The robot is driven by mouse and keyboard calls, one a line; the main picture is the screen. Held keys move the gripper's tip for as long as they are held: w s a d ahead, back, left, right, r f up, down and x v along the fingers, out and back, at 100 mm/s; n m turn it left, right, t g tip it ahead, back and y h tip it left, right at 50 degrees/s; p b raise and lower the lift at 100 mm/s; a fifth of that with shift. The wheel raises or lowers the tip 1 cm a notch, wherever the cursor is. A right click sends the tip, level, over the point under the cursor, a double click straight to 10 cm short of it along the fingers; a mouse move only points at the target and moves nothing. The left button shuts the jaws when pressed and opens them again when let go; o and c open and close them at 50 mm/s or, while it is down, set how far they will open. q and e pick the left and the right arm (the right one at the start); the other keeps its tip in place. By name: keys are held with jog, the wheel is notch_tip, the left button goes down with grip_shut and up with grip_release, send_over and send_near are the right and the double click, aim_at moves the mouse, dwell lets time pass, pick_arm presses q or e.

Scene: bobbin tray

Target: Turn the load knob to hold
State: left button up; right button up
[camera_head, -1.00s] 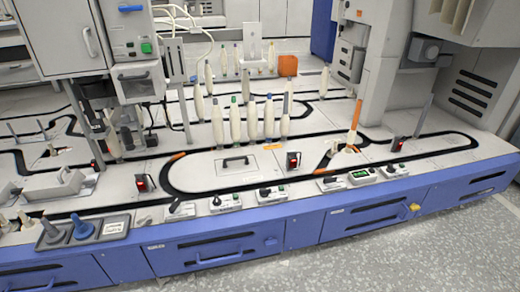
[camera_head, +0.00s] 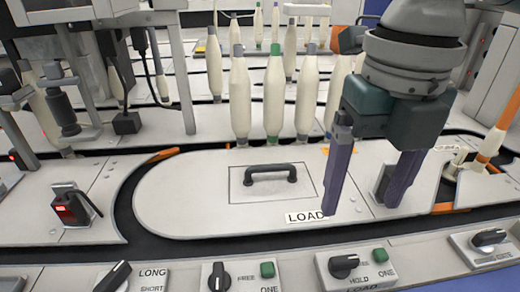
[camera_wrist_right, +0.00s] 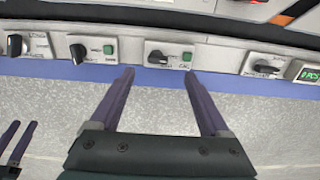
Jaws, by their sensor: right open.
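The load knob (camera_head: 344,265) is a black knob on a light panel on the front rail, marked HOLD and ONE beside it and LOAD below. Its bar lies roughly sideways. A green button (camera_head: 379,255) sits on the same panel. My right gripper (camera_head: 362,203) is open and empty, its purple fingers pointing down above the deck and apart from the knob in the picture. In the right wrist view the load knob (camera_wrist_right: 157,57) shows beyond and between the fingertips. My left gripper (camera_wrist_right: 15,138) shows partly at that view's left edge, its fingers slightly apart.
The FREE/ONE knob (camera_head: 218,277) stands to the left, the LONG/SHORT knob (camera_head: 114,276) farther left, and another knob (camera_head: 488,237) to the right.

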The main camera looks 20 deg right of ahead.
aim_at(345, 260)
jog(key=f+b, duration=0.1)
jog(key=s+f, duration=0.1)
jog(key=f+b, duration=0.1)
jog(key=f, duration=0.1)
jog(key=shift+s+a+b, duration=0.35)
jog(key=shift+s+a, duration=0.05)
jog(key=f+b, duration=0.5)
jog(key=shift+w+d+f, duration=0.15)
jog(key=shift+w+f, duration=0.05)
jog(key=shift+w, duration=0.15)
jog(key=shift+s+f, duration=0.1)
jog(key=shift+f, duration=0.25)
pick_arm(q)
notch_tip(345, 260, down, 9)
jog(key=s, duration=0.1)
jog(key=shift+s+a+r, duration=0.2)
jog(key=shift+s+a, duration=0.1)
jog(key=shift+a, duration=0.05)
pick_arm(e)
jog(key=shift+r, duration=0.1)
jog(key=shift+c, duration=1)
pick_arm(q)
jog(key=shift+w+r, duration=0.15)
pick_arm(e)
grip_shut()
